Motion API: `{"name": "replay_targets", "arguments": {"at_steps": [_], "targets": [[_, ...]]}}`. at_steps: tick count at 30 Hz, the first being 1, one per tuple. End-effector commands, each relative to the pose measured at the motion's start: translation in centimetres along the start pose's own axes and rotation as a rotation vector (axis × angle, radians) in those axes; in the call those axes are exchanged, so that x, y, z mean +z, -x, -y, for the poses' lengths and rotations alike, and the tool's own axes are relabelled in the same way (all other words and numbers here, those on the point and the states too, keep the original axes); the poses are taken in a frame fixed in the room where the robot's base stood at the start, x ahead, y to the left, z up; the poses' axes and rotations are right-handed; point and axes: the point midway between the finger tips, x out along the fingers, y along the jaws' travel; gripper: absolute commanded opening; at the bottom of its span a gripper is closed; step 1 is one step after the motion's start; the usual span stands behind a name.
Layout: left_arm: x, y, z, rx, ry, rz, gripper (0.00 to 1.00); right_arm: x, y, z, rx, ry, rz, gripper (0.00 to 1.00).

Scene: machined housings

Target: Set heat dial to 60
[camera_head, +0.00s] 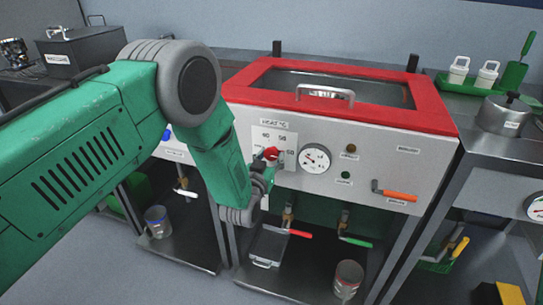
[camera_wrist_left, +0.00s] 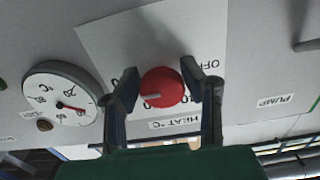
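The red heat dial (camera_wrist_left: 162,88) is on a white plate marked HEAT °C, upside down in the left wrist view; it also shows in the head view (camera_head: 271,153). Its white pointer points left and slightly down in the wrist view. In the head view, numbers 40, 50 and 60 (camera_head: 291,152) surround the dial. My left gripper (camera_wrist_left: 160,80) has one finger on each side of the dial; a narrow gap seems to show at the left finger. Firm contact cannot be made out. My left arm hides part of the panel. My right gripper is out of view.
A round temperature gauge (camera_head: 315,158) is right of the dial plate, with an orange-handled lever (camera_head: 397,195) farther right. A red-rimmed lid (camera_head: 437,105) tops the unit. Red and green valve handles (camera_head: 355,241), a tray and a can (camera_head: 348,279) are below.

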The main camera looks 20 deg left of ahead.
Motion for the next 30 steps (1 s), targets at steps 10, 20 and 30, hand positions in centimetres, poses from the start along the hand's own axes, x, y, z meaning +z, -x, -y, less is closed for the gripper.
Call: {"name": "replay_targets", "arguments": {"at_steps": [10,20,30], "targets": [[0.0,0.1,0.0,0.000,0.001,-0.003,0.56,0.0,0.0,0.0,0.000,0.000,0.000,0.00],[0.1,4.4,-0.1,0.000,0.000,0.002,0.56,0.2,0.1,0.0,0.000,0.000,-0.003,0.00],[0.3,10.8,-0.1,0.001,0.000,0.003,0.56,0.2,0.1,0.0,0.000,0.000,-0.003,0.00]]}}
